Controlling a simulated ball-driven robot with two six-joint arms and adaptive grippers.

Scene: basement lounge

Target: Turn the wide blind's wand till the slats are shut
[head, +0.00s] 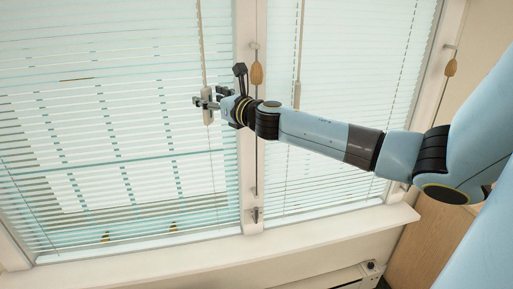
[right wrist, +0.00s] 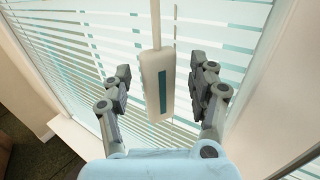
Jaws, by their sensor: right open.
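The wide blind (head: 110,130) fills the left window in the head view. Its slats stand open, with bright gaps between them. Its wand (head: 202,45) hangs near the blind's right side and ends in a pale grip (head: 208,116). My right gripper (head: 206,101) is at this grip. In the right wrist view, the grip (right wrist: 152,75) with a dark strip hangs upright between the two spread fingers of my right gripper (right wrist: 165,78). Clear space shows on both sides of it, and neither finger appears to touch it. My left gripper is not in view.
A narrower blind (head: 350,100) with its own wand (head: 298,75) hangs at right. A cord with a wooden tassel (head: 256,73) hangs by the window post (head: 250,150); another tassel (head: 450,67) hangs at far right. A white sill (head: 200,255) runs below.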

